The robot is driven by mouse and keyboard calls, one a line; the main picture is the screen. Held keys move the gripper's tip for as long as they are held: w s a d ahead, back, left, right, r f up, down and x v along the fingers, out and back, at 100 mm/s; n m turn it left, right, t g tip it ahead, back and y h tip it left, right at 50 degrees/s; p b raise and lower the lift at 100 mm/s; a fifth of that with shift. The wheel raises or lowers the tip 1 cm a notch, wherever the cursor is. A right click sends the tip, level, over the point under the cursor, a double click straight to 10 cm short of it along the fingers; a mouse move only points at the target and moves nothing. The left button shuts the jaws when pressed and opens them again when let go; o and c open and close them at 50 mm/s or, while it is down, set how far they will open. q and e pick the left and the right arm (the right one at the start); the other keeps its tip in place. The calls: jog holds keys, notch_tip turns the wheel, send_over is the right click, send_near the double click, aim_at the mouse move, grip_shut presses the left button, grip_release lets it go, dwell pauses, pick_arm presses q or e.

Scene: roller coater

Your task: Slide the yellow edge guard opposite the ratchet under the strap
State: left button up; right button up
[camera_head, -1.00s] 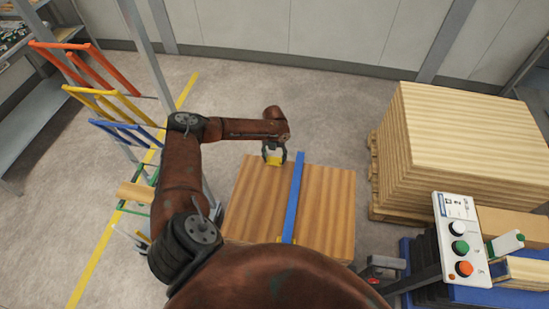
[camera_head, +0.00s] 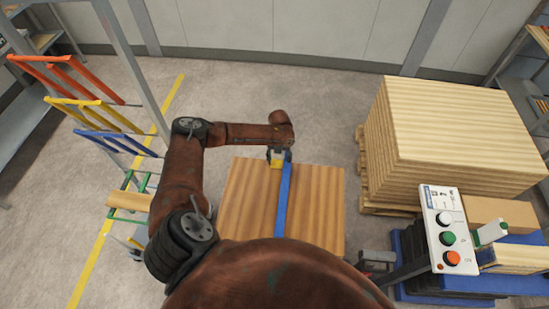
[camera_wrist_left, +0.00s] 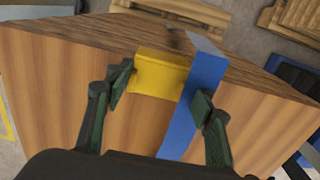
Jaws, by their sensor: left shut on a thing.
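The yellow edge guard (camera_wrist_left: 157,76) sits at the far top edge of the wood stack (camera_head: 320,205), and a small part of it shows in the head view (camera_head: 276,164). The blue strap (camera_head: 283,205) runs across the stack top; in the left wrist view the strap (camera_wrist_left: 184,118) borders the guard's right side. My left gripper (camera_wrist_left: 160,93) is shut on the guard, its left finger at the guard's left end and its right finger just past the strap's right edge. How far the guard lies under the strap cannot be told. The ratchet is not visible. My right gripper is not in view.
A tall pallet of boards (camera_head: 460,120) stands to the right. A control panel (camera_head: 448,230) with several buttons is at the lower right. A rack with coloured frames (camera_head: 90,110) stands at the left. The floor behind the stack is clear.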

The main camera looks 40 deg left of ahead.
pick_arm(q)
jog(key=shift+w+d, duration=0.35)
jog(key=shift+d, duration=0.55)
jog(key=shift+w+d+f+p, duration=0.15)
jog(key=shift+d+p, duration=0.15)
jog(key=shift+d, duration=0.4)
jog(key=shift+w+d, duration=0.1)
jog(key=shift+d, duration=0.25)
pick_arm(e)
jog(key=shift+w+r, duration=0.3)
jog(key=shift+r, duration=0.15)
pick_arm(q)
jog(key=o, duration=1.2)
jog(key=shift+c, duration=0.2)
jog(key=shift+o, duration=0.6)
jog(key=shift+w+a, duration=0.15)
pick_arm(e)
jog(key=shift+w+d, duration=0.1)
pick_arm(q)
notch_tip(320, 180, up, 8)
jog(key=shift+s, duration=0.2)
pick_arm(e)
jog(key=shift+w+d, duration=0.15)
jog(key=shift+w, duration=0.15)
